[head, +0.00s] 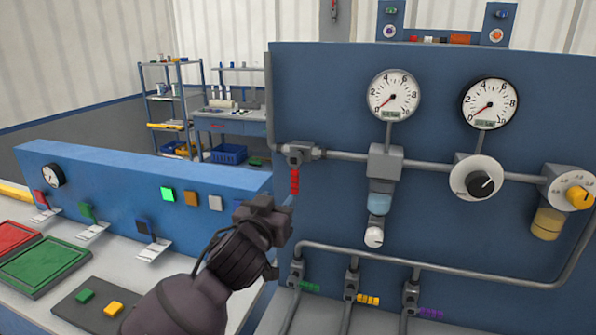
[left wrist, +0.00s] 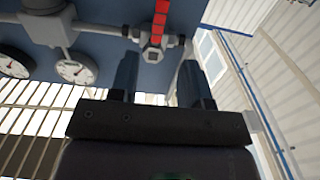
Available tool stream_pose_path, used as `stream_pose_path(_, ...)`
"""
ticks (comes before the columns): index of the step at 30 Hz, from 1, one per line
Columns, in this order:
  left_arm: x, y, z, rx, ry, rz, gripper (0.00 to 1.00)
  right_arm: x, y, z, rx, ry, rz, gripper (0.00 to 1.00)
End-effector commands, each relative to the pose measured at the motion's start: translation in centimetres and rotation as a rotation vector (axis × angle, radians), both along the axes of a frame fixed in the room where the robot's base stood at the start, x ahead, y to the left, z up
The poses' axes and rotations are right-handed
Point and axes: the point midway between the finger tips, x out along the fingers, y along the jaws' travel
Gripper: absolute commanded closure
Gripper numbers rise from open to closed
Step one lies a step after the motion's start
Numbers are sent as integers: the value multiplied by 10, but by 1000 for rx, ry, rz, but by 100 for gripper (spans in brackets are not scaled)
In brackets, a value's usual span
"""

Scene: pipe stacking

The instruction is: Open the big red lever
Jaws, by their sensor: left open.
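The big red lever (head: 295,182) hangs straight down from a grey valve (head: 299,153) on the upper pipe, at the left side of the blue panel. My left gripper (head: 284,222) is below the lever in the head view, open and empty, apart from it. In the left wrist view the red lever (left wrist: 160,17) and the valve (left wrist: 152,47) lie beyond the two open fingers (left wrist: 158,68), roughly in line with the gap between them. My right gripper is in neither view.
The blue panel (head: 330,90) also bears gauges (head: 394,96), a dial (head: 482,184) and a yellow knob (head: 579,197). Below are small valves with green (head: 310,286), yellow (head: 368,299) and purple (head: 431,313) handles. A low blue console (head: 110,165) stands at left.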

Motion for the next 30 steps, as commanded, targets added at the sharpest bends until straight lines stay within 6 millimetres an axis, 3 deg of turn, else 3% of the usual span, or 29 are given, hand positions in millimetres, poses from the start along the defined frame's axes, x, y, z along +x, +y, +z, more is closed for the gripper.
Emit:
stream_pose_path(7,17,-7,4,1,-6,-1,57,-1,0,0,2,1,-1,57)
stream_pose_path(21,83,-29,2,1,-7,-1,57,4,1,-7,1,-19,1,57)
stream_pose_path(30,102,-35,3,0,-5,-1,57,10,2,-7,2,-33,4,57)
